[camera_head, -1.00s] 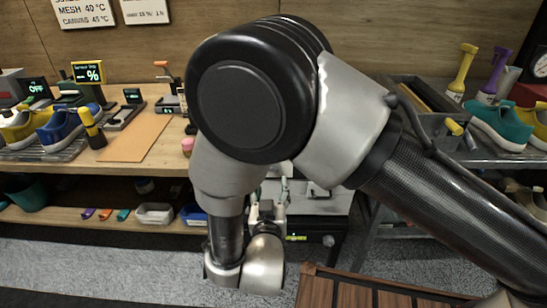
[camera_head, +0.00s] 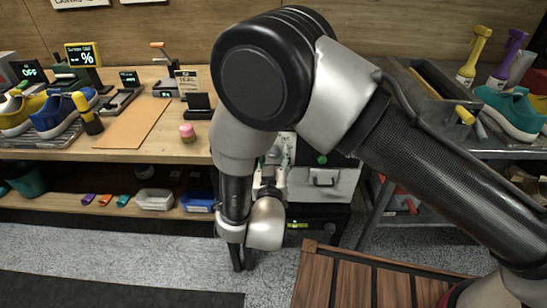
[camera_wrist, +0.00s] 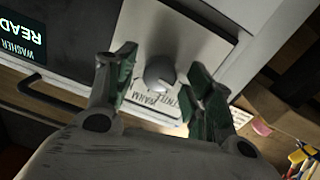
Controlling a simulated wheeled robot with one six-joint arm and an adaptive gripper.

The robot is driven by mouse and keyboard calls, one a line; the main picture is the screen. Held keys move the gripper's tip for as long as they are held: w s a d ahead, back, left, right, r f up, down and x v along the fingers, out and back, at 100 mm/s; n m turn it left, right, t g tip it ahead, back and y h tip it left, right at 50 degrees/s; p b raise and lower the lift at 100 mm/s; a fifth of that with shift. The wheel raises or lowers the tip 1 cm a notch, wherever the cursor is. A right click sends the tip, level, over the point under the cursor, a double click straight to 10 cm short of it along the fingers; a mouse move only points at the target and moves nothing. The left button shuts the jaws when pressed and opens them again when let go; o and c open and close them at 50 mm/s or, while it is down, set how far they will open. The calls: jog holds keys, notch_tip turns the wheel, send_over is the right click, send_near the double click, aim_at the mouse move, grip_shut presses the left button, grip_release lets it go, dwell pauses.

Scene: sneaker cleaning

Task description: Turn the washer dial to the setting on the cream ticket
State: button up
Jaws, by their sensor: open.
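In the wrist view the washer dial (camera_wrist: 160,73), a round grey knob, sits on a pale panel (camera_wrist: 178,30). Lettering around it appears upside down; "GENTLE" and "WARM" seem to be among the words. My gripper (camera_wrist: 161,62) is open, with one green-padded finger on each side of the dial and visible gaps between; contact is not apparent. The washer display (camera_wrist: 27,38) reads "WASHER READY", inverted. In the head view a cream ticket (camera_head: 187,82) stands on the workbench; "TEAL" is legible, the smaller text is not. My arm hides much of the washer there.
A grey case (camera_head: 322,183) is beside my arm. A slatted wooden surface (camera_head: 345,285) lies at the lower right.

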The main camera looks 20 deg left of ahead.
jog(key=c, duration=1)
jog(key=shift+c, duration=0.2)
jog(key=shift+m, duration=0.3)
jog(key=m, duration=0.3)
jog(key=shift+m, duration=2)
jog(key=o, duration=1)
